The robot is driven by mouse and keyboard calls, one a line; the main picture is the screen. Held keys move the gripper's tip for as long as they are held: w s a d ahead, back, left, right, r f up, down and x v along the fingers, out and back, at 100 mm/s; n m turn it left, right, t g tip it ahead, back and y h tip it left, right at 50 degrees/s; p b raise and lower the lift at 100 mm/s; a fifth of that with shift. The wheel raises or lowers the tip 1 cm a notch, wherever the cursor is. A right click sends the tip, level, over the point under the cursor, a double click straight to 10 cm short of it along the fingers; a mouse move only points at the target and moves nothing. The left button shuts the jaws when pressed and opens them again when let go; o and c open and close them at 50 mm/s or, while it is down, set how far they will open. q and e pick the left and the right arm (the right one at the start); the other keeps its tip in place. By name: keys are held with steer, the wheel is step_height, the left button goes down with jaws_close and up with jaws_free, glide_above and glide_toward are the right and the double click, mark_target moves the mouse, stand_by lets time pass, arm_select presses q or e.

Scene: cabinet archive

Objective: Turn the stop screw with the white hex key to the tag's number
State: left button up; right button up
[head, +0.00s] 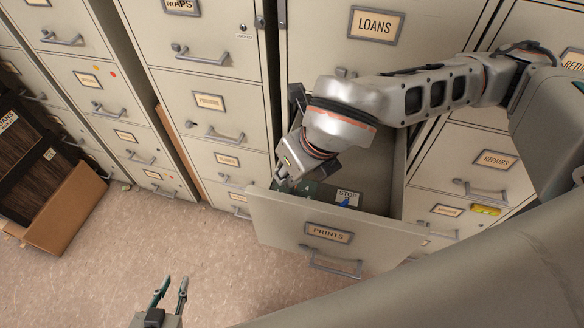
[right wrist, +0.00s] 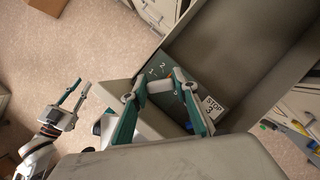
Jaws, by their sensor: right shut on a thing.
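My right gripper (right wrist: 157,86) is shut on a white piece (right wrist: 160,85), seemingly the white hex key, inside the open PRINTS drawer. Past its fingertips lies a dark green plate (right wrist: 150,72) with the figures 1 and 2. The stop screw itself is hidden behind the fingers and key. The tag (right wrist: 213,106) reads STOP with what looks like a 3. It also shows in the head view (head: 347,196), where my right gripper (head: 284,184) is low behind the drawer front. My left gripper (head: 172,287) is open and empty above the floor.
The PRINTS drawer front (head: 330,235) and its walls surround my right gripper. A small blue thing (head: 345,204) sits by the tag. A cardboard box (head: 65,215) stands at the left. A yellow item (head: 486,210) is at the right. Floor (head: 150,235) is free at lower left.

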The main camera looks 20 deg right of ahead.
arm_select(q)
steer(key=shift+w+r, duration=0.1)
steer(key=shift+w, duration=0.05)
arm_select(e)
steer(key=shift+n, duration=0.3)
arm_select(q)
steer(key=shift+s, duration=0.25)
arm_select(e)
steer(key=shift+r, duration=0.2)
arm_select(q)
steer(key=shift+r, duration=0.15)
arm_select(e)
steer(key=shift+r, duration=0.4)
arm_select(q)
steer(key=shift+w+r+p, duration=0.1)
steer(key=shift+r+p, duration=0.2)
steer(key=shift+p, duration=0.1)
arm_select(e)
steer(key=shift+r, duration=0.35)
steer(key=shift+r, duration=0.25)
arm_select(q)
steer(key=shift+w+r, duration=0.45)
steer(key=shift+w, duration=0.05)
arm_select(e)
steer(key=shift+r, duration=0.1)
